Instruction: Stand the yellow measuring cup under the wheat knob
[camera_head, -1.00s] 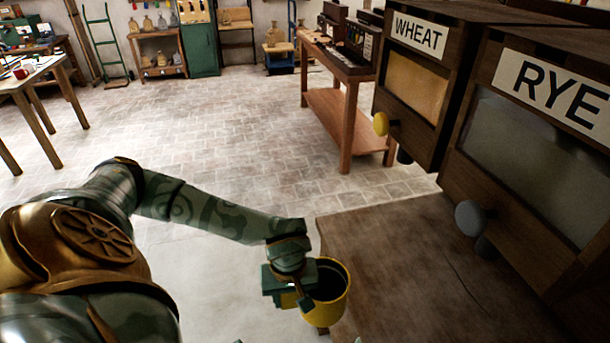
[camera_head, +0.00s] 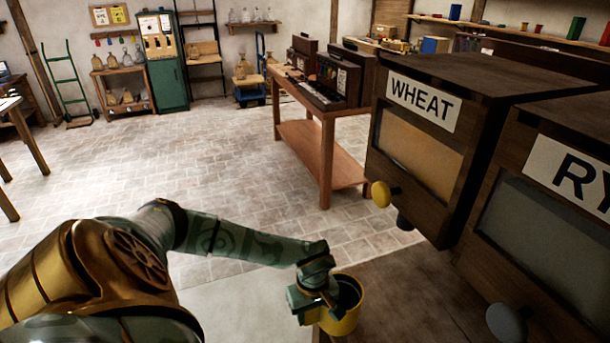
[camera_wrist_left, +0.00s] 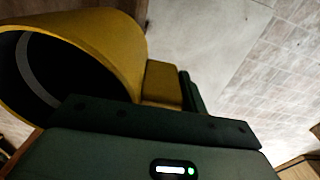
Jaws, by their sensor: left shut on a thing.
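The yellow measuring cup (camera_head: 347,318) is upright in my left gripper (camera_head: 324,304), with its dark open mouth facing up. My left gripper is shut on the cup's handle side, at the near left edge of the wooden counter. In the left wrist view the cup (camera_wrist_left: 112,45) fills the upper left, beside the gripper body. The yellow wheat knob (camera_head: 380,194) sticks out low on the front of the bin labelled WHEAT (camera_head: 420,108). A dark spout (camera_head: 404,221) is just below the knob. The cup is below and nearer than the knob, clearly apart from it. My right gripper is not in view.
The RYE bin (camera_head: 560,225) with a grey knob (camera_head: 507,322) stands at the near right. The wooden counter (camera_head: 410,285) below the bins looks bare. A wooden table (camera_head: 327,125) with dark boxes stands behind. The tiled floor (camera_head: 220,165) is open.

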